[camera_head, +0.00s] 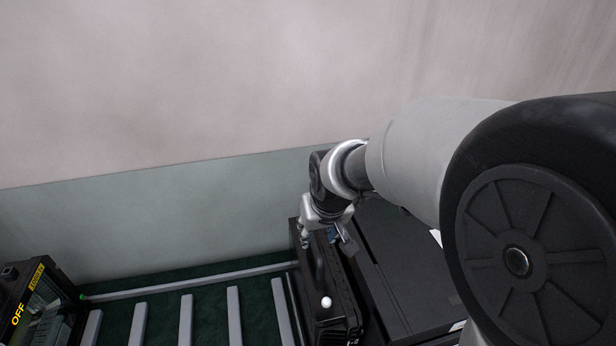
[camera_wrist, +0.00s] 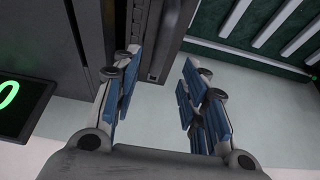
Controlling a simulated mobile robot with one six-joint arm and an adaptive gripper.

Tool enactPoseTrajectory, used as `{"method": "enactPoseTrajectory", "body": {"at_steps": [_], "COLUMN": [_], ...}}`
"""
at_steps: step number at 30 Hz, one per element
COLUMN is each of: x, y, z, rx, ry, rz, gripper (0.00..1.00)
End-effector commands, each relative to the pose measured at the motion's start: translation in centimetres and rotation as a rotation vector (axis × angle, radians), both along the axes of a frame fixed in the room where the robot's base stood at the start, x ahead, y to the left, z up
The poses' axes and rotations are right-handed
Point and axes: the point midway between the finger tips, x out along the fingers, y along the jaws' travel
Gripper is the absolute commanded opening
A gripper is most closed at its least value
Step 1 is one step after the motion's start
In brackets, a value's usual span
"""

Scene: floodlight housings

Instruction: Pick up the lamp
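My gripper (camera_head: 328,238) is at the far end of a dark housing (camera_head: 336,318), in the head view's lower middle. This dark housing may be the lamp, but I cannot tell for sure. A small white ball (camera_head: 326,302) sits on its top, nearer the camera than my gripper. In the wrist view my gripper (camera_wrist: 160,65) has its two blue-padded fingers apart with nothing held between them. A dark ridged edge (camera_wrist: 160,45) shows beyond and between the fingertips. Whether a finger touches the housing cannot be told.
A larger black box (camera_head: 405,275) stands right beside the housing. On the left is a conveyor with grey slats (camera_head: 186,318) over a dark green bed. A machine marked OFF (camera_head: 35,305) is at far left. A pale wall (camera_head: 200,90) closes the back. A green-lit display (camera_wrist: 22,105) shows in the wrist view.

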Motion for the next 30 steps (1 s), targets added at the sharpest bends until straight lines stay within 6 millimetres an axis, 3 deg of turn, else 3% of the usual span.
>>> {"method": "enactPoseTrajectory", "body": {"at_steps": [3,11,21,30], "x": [0.7,1.1,2.1,2.3], "y": [0.1,0.2,0.4,0.5], "z": [-1.7,-3.0,-7.5,-7.4], "rx": [0.0,0.0,0.0,0.0], "ry": [0.001,-0.001,0.002,-0.001], "rz": [0.0,0.0,0.0,0.0], "gripper": [0.4,0.4,0.4,0.4]}}
